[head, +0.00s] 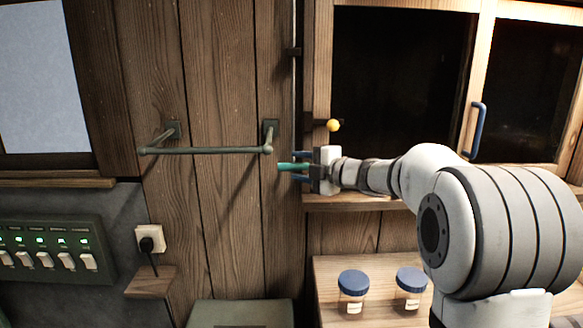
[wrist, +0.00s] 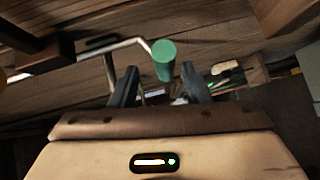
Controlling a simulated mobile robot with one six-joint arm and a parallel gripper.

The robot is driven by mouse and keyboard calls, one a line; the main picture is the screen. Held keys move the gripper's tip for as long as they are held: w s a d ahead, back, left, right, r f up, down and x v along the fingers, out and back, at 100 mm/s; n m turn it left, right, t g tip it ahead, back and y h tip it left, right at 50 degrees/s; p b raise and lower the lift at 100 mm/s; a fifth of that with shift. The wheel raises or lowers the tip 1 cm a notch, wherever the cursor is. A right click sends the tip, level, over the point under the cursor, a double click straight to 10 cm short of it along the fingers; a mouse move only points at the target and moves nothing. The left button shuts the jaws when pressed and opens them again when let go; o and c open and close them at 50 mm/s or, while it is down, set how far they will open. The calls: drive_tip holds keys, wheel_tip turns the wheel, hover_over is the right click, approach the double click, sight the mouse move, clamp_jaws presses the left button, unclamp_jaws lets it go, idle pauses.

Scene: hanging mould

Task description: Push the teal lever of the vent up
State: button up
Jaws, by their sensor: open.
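The teal lever (head: 288,166) shows in the head view as a short, roughly level teal grip just right of the grey rail's right end. In the wrist view its round teal end (wrist: 164,60) faces the camera, ahead of and between my two dark fingers. My gripper (head: 298,167) is open, with one finger above and one below the lever in the head view. It also shows open in the wrist view (wrist: 157,84). I cannot tell whether a finger touches the lever. The vent body and the lever's mounting cannot be made out.
A grey rail (head: 205,150) stands out from the plank wall beside the lever. A yellow ball (head: 333,126) shows just above my gripper. A dark window (head: 400,75) with a blue handle (head: 475,130) is behind my arm. Two blue-lidded jars (head: 353,290) (head: 411,287) stand below.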

drive_tip(key=shift+v, duration=2.25)
drive_tip(key=s+d+f+m+t+h, duration=0.1)
drive_tip(key=s+d+f+m+h, duration=0.2)
drive_tip(key=s+d+m+h, duration=0.45)
drive_tip(key=s+d+f+m+t+h, duration=0.15)
drive_tip(key=d+m+h, duration=0.35)
drive_tip(key=m, duration=0.5)
drive_tip(key=s+a+f+m+g, duration=0.1)
drive_tip(key=s+f+m+g, duration=0.1)
drive_tip(key=s+f, duration=0.3)
drive_tip(key=s+a+f+m+g, duration=0.2)
drive_tip(key=s+f+g, duration=0.3)
drive_tip(key=s, duration=0.7)
drive_tip(key=s+a+f+m+g, duration=0.2)
drive_tip(key=s+f+m+g, duration=0.2)
drive_tip(key=s, duration=0.5)
wheel_tip(320, 180, down, 2)
drive_tip(key=shift+s+f+y, duration=0.1)
drive_tip(key=shift+s+y, duration=0.05)
drive_tip(key=shift+y, duration=0.2)
drive_tip(key=shift+a, duration=0.1)
